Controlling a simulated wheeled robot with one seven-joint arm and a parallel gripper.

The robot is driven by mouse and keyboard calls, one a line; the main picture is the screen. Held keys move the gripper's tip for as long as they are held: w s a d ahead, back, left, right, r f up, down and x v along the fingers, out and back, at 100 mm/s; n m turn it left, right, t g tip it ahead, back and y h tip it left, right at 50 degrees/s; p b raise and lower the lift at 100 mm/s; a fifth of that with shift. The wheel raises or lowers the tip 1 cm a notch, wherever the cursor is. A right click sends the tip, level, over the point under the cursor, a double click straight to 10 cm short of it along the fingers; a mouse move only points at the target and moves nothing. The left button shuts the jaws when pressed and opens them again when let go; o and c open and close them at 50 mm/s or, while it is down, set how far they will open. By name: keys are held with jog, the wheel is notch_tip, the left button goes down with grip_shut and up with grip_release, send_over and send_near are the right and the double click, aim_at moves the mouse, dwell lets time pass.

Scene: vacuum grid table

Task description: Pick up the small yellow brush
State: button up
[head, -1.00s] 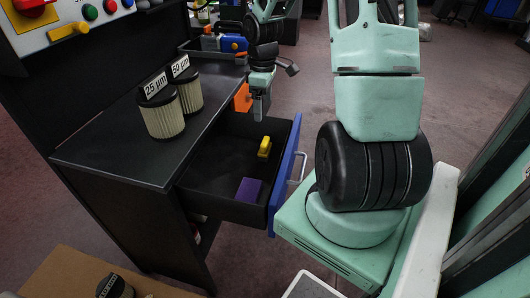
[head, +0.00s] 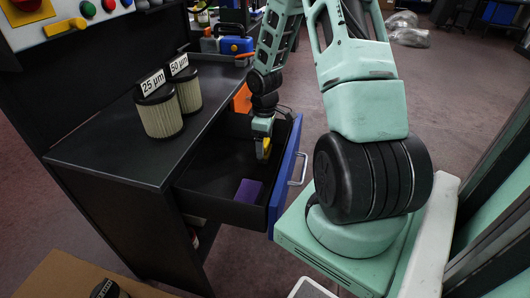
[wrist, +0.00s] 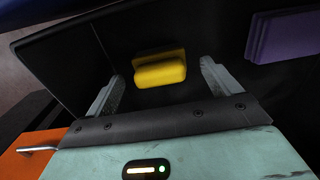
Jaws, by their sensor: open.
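The small yellow brush (wrist: 160,72) lies in the open drawer (head: 210,188). In the wrist view it shows between and a little beyond my two open fingers, with a gap on each side. In the head view, my gripper (head: 262,150) is low over the back right part of the drawer. It partly hides the brush (head: 265,146) there. My gripper also shows in the wrist view (wrist: 160,85), open and empty. I cannot tell the exact height of the fingertips over the drawer floor.
A purple block (head: 248,191) lies at the front of the drawer, also in the wrist view (wrist: 285,36). The drawer's blue front (head: 284,178) stands at right. Two filters, 25 µm (head: 159,112) and 50 µm (head: 187,92), stand on the tabletop (head: 110,150). An orange thing (head: 242,98) is behind the drawer.

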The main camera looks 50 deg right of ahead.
aim_at(265, 142)
notch_tip(265, 142, down, 3)
jog(key=shift+f, duration=0.15)
jog(key=c, duration=1.1)
jog(key=shift+r, duration=0.2)
notch_tip(265, 142, up, 10)
jog(key=shift+f+p, duration=0.1)
jog(key=shift+p, duration=0.85)
jog(key=shift+o, duration=1.1)
jog(key=shift+c, duration=0.4)
